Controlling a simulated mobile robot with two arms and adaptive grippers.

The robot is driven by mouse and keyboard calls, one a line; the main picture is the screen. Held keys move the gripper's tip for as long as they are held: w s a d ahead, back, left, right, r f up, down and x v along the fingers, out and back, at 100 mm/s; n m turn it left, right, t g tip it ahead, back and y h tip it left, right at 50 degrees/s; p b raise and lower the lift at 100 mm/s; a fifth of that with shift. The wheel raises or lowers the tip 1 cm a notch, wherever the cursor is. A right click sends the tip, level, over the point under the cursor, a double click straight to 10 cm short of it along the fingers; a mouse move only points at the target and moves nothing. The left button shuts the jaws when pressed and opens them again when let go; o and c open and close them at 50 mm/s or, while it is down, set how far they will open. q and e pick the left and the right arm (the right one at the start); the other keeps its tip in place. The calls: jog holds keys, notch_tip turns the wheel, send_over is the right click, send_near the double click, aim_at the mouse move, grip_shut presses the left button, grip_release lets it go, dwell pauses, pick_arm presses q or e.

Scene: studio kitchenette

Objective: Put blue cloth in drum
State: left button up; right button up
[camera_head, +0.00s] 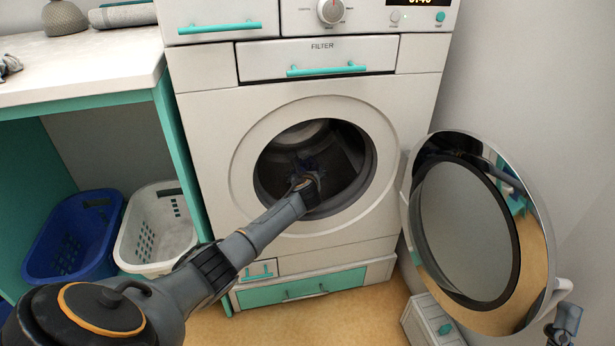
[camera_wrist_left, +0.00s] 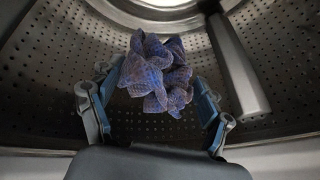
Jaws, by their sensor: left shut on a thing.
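The blue cloth (camera_wrist_left: 158,75) is a crumpled, purplish-blue bundle between the fingers of my left gripper (camera_wrist_left: 152,100) in the left wrist view. My left gripper is shut on it. The perforated metal drum (camera_wrist_left: 60,55) surrounds the gripper and cloth. In the head view, my left arm reaches through the round opening, and the left gripper (camera_head: 308,175) is inside the dark drum (camera_head: 345,155). The cloth is only a dim bluish patch there. My right gripper (camera_head: 563,325) shows only in part at the lower right, and its fingers cannot be made out.
The washer door (camera_head: 470,235) stands open to the right. A blue basket (camera_head: 75,240) and a white basket (camera_head: 158,225) sit under the counter (camera_head: 90,65) at left. A pale box (camera_head: 432,320) is on the floor below the door. A drum paddle (camera_wrist_left: 238,65) is right of the gripper.

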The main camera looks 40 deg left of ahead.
pick_arm(q)
jog(key=shift+a, duration=0.1)
jog(key=o, duration=0.8)
jog(key=v, duration=1.2)
jog(key=shift+w, duration=0.1)
dwell(0.5)
